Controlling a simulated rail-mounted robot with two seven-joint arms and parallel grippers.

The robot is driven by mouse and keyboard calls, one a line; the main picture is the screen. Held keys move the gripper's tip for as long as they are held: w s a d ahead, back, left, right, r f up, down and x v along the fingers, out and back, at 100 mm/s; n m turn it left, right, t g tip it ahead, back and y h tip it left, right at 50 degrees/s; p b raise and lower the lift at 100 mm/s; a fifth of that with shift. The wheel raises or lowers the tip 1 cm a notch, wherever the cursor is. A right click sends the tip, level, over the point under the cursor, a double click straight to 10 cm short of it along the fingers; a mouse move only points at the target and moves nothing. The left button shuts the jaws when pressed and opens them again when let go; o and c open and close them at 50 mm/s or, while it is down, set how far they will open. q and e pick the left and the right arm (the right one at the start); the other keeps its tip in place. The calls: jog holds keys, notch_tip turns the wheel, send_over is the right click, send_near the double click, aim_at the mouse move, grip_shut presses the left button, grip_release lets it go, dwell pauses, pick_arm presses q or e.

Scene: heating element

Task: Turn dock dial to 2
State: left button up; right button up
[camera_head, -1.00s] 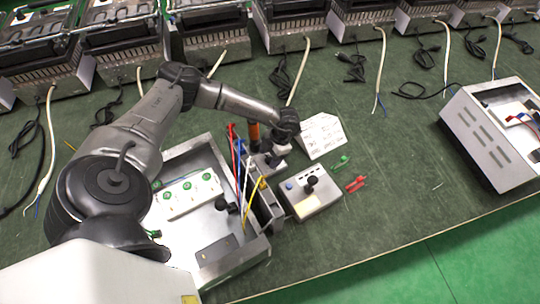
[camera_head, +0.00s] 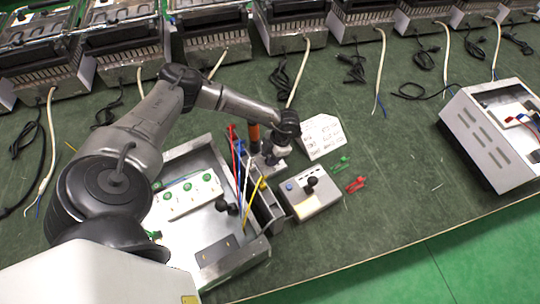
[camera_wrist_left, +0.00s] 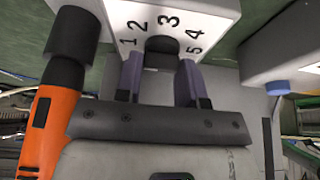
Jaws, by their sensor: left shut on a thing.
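The dock dial (camera_wrist_left: 163,46) shows in the left wrist view as a dark round knob on a white panel (camera_wrist_left: 122,10) printed with the numbers 1 to 5 in an arc. The 3 is at the middle, straight above the knob. My left gripper (camera_wrist_left: 160,76) has its two purple-grey fingers on either side of the knob and is shut on it. I cannot see a pointer mark on the knob. In the head view my left gripper (camera_head: 272,158) is over the dock, and the wrist mostly hides the dial. My right gripper is not in view.
An orange-handled tool (camera_wrist_left: 50,125) stands close beside my left gripper. A control box (camera_head: 312,193) with a black knob and blue button is to the right. An open metal tray (camera_head: 225,262) lies left.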

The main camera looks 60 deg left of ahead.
pick_arm(q)
jog(key=shift+r+m+y+p, duration=0.15)
jog(key=shift+m+y+p, duration=0.25)
jog(key=shift+m+p, duration=0.45)
jog(key=m+y, duration=0.1)
jog(key=m, duration=0.2)
jog(key=shift+d+p, duration=0.1)
jog(key=shift+p, duration=0.3)
jog(key=shift+m+t+y+p, duration=0.5)
jog(key=shift+m+t+p, duration=0.1)
jog(key=shift+m, duration=1.25)
jog(key=o, duration=0.9)
jog(key=shift+o, duration=0.2)
